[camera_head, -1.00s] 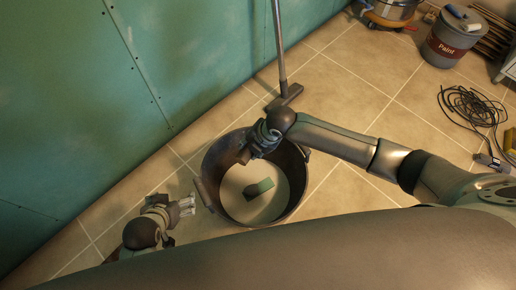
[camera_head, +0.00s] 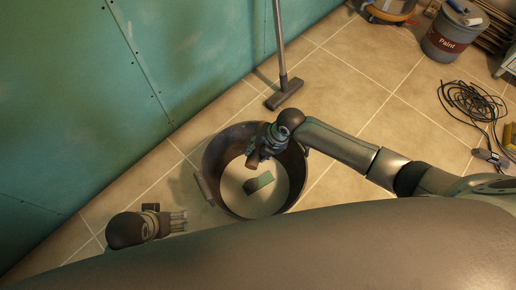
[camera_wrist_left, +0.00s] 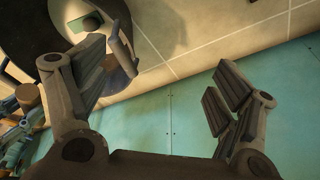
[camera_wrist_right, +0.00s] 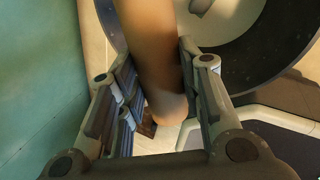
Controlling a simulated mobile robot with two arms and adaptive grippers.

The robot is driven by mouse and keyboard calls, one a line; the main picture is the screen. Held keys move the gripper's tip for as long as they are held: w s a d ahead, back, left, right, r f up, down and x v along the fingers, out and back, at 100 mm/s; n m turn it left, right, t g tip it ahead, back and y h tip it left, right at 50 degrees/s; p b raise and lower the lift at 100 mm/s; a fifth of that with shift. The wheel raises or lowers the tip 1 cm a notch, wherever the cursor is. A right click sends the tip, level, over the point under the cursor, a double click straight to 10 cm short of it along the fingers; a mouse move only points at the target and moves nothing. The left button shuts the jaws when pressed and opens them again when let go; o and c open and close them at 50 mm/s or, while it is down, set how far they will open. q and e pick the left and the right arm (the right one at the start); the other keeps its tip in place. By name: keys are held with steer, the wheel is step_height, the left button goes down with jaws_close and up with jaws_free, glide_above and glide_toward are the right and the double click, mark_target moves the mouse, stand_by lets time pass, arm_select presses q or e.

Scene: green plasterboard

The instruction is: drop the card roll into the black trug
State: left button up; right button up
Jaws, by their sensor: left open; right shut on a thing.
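The card roll is a plain brown tube (camera_wrist_right: 155,45) gripped between the fingers of my right gripper (camera_head: 262,152). Its end (camera_head: 252,161) shows below the fingers in the head view, and its round end (camera_wrist_left: 27,95) shows at the left of the left wrist view. The black trug (camera_head: 213,160) is a round dark tub with a pale inside bottom and a side handle. My right gripper and the roll are over the trug's opening, towards its far side. My left gripper (camera_head: 181,221) is open and empty, left of the trug.
A small green block (camera_head: 260,182) lies inside the trug. A broom (camera_head: 284,92) stands behind it by the green wall (camera_head: 90,90). A paint bucket (camera_head: 452,38) and a coiled black cable (camera_head: 470,100) are at the right. Tile floor between is clear.

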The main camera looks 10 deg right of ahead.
steer(key=shift+f+b, duration=0.55)
steer(key=shift+f, duration=0.2)
steer(key=shift+f+b, duration=0.5)
steer(key=shift+f, duration=0.05)
steer(key=shift+f+b, duration=0.65)
arm_select(q)
steer(key=shift+t, duration=0.8)
steer(key=r, duration=0.2)
steer(key=w+r, duration=0.1)
steer(key=r, duration=0.1)
steer(key=shift+d, duration=0.2)
arm_select(e)
steer(key=shift+f, duration=0.25)
steer(key=o, duration=1)
